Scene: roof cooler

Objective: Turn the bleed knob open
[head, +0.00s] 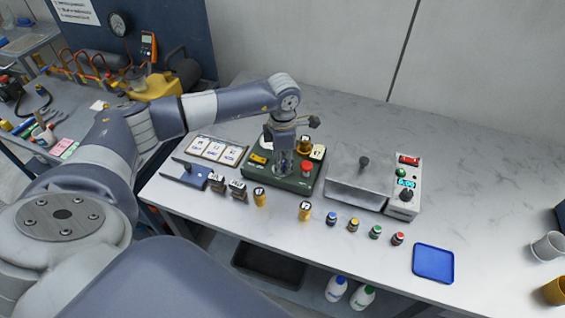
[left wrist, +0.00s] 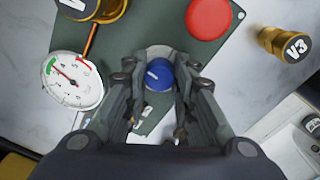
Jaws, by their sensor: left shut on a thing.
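The blue knob (left wrist: 159,76) with a short pale mark on top sits between the fingers of my left gripper (left wrist: 157,100) in the left wrist view. I take it to be the bleed knob. In the head view my left gripper (head: 284,168) points down over the dark green panel (head: 258,173), and the knob is hidden there. The fingers are closed around the knob's sides. My right gripper is in neither view.
A red button (left wrist: 208,18) and a round gauge (left wrist: 72,80) flank the knob. A brass piece marked V3 (left wrist: 285,43) is near. A grey metal box (head: 355,188) stands right of the panel; small bottles line the front. The table's right side is mostly clear.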

